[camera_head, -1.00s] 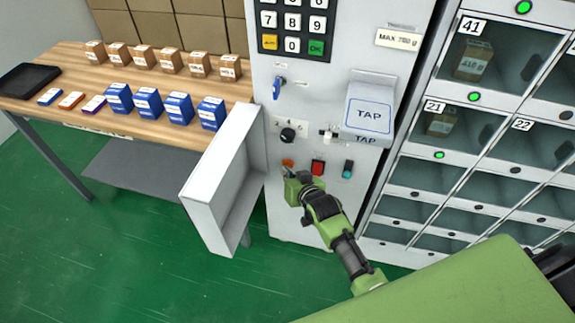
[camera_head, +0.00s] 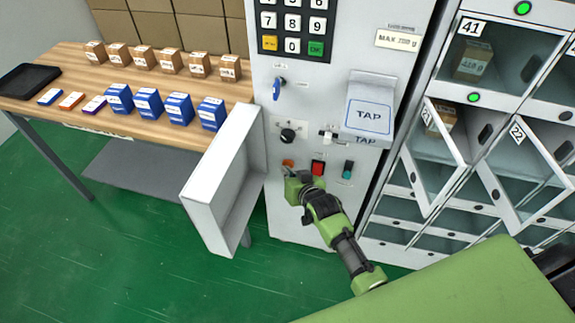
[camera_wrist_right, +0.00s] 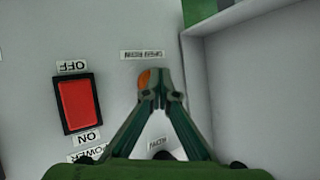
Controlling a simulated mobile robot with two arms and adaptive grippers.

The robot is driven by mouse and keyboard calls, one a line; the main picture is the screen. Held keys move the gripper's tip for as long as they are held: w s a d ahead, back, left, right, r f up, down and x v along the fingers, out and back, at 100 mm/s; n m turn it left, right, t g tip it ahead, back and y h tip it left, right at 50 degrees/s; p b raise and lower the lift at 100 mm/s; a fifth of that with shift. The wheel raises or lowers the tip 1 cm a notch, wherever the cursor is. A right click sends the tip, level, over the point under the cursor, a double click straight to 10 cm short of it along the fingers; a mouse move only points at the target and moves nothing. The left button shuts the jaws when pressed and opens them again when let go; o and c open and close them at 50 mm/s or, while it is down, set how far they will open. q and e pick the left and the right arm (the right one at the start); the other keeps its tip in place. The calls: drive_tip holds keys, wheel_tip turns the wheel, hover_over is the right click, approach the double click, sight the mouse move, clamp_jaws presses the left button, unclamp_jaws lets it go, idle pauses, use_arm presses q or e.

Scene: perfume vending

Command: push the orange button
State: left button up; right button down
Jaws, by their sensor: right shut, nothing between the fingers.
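The orange button (camera_head: 288,163) is on the lower front of the grey machine panel, left of the red switch (camera_head: 318,167). My right gripper (camera_head: 290,174) is shut and empty, with its tips right at the orange button. In the right wrist view the shut fingertips (camera_wrist_right: 157,84) cover part of the orange button (camera_wrist_right: 143,78), leaving its left side visible. I cannot tell for sure whether the tips touch it. My left gripper is not in view.
An open metal flap (camera_head: 222,185) stands out left of the button. On the right, the doors of lockers 21 (camera_head: 437,165) and 22 (camera_head: 528,180) stand open. A wooden table (camera_head: 75,113) with small boxes is at the left.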

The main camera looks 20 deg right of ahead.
drive_tip(key=shift+s+a+p, duration=0.35)
drive_tip(key=shift+s, duration=0.2)
drive_tip(key=s+a+p, duration=0.1)
drive_tip(key=s+a, duration=0.1)
drive_tip(key=s+p, duration=0.1)
drive_tip(key=s, duration=0.1)
drive_tip(key=shift+s+a+p, duration=0.1)
drive_tip(key=shift+a+p, duration=0.2)
drive_tip(key=shift+a, duration=0.1)
idle(1.4)
